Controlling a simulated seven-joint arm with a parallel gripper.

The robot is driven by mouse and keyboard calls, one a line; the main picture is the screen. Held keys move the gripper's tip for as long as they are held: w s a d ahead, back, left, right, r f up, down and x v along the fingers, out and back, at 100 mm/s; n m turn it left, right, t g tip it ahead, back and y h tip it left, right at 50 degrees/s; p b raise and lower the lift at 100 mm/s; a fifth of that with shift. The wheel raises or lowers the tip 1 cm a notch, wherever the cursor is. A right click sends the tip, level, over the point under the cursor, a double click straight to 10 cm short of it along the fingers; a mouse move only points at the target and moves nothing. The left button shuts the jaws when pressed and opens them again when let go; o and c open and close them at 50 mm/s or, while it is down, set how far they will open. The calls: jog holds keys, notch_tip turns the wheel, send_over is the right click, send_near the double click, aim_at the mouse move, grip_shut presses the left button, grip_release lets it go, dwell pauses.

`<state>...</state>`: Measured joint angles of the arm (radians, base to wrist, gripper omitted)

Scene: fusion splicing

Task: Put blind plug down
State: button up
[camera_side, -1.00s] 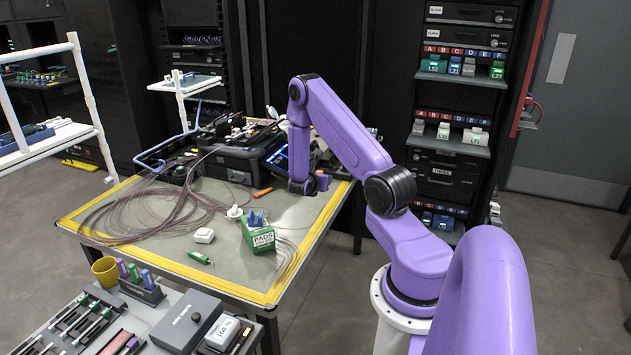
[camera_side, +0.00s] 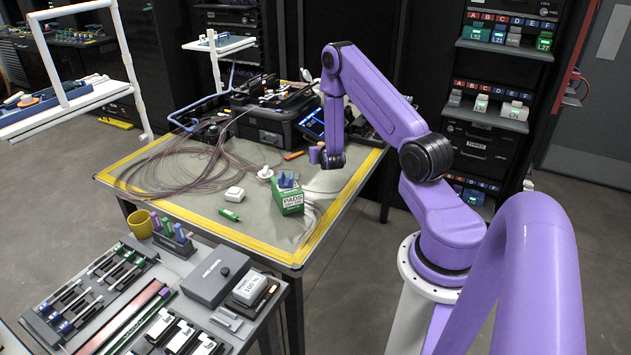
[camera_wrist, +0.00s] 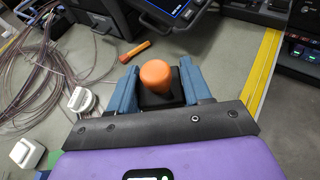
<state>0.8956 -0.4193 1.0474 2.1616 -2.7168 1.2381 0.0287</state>
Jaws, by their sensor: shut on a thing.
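An orange rounded plug with a dark square base, which I take for the blind plug (camera_wrist: 157,75), stands between the blue fingers of my gripper (camera_wrist: 155,88) in the wrist view. The gripper is shut on it. In the side view my gripper (camera_side: 331,166) is low over the far right part of the grey table (camera_side: 258,213). The plug is hidden there. I cannot tell whether its base touches the table.
A black splicer (camera_side: 262,124) and a tilted screen (camera_side: 311,123) stand behind. An orange-handled tool (camera_wrist: 134,52), a white reel (camera_wrist: 82,100) and a green PADS box (camera_side: 289,199) lie nearby. Loose fibre coils cover the left. Bare table surrounds the gripper.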

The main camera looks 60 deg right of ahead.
aim_at(314, 180)
jog(key=shift+w+a+f+n+t+y, duration=0.2)
jog(key=shift+w+a+n+t, duration=0.1)
jog(key=shift+w, duration=0.1)
jog(key=shift+w+a+f+n+t+y, duration=0.2)
jog(key=shift+w+n+t, duration=0.1)
jog(key=shift+w, duration=0.1)
jog(key=shift+w+a+f, duration=0.1)
jog(key=shift+w+f, duration=0.05)
jog(key=shift+f, duration=3.9)
jog(key=shift+f, duration=0.1)
jog(key=o, duration=1.1)
jog(key=shift+c, duration=0.2)
